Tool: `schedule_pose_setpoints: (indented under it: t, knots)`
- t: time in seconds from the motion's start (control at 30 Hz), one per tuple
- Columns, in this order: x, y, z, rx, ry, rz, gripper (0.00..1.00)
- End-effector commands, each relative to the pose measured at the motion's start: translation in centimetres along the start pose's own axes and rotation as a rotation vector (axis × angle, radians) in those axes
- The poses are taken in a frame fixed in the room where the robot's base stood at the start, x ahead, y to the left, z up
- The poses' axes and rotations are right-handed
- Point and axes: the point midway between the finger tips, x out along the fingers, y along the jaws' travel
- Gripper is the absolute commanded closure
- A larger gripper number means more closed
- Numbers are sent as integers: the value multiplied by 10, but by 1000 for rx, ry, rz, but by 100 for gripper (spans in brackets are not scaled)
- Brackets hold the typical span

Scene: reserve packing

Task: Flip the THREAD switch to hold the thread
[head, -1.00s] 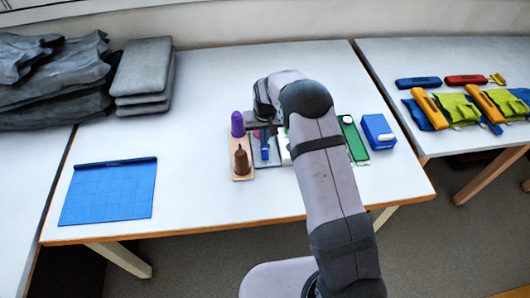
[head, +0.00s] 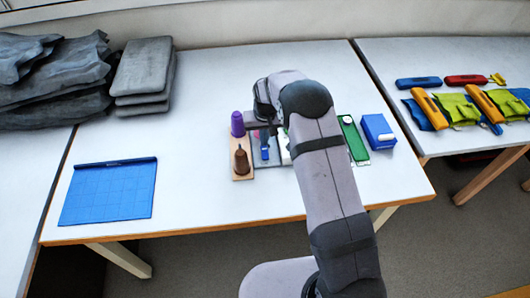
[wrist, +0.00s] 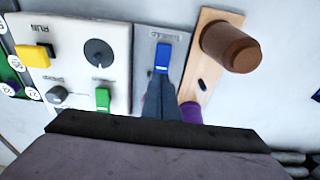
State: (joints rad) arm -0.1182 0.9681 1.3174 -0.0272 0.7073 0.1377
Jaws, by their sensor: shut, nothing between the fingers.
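The THREAD switch is taken as the blue lever (wrist: 162,58) on a narrow grey panel (wrist: 144,48); its upside-down label is hard to read. The same blue lever (head: 264,153) shows small in the head view, beside the spool board. My gripper (wrist: 161,80) is shut and empty. Its dark fingertips point at the lever's near end in the wrist view; I cannot tell whether they touch it. In the head view, my arm hides part of the panels and most of the gripper.
A wooden board (wrist: 187,99) with a brown spool (wrist: 229,48) and a purple spool (head: 237,124) stands close beside the grey panel. A white panel (wrist: 70,75) with a yellow RUN switch (wrist: 34,54), a dial (wrist: 98,53) and a green switch (wrist: 103,99) flanks the other side. A blue mat (head: 108,193) lies left.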

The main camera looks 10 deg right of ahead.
Motion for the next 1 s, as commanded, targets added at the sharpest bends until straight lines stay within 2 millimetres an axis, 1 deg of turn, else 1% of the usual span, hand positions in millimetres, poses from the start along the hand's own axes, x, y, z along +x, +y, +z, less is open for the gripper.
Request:
schedule_pose_setpoints:
  t: [1.0]
  knots:
    - [13, 0, 2, 0, 0, 0, 100]
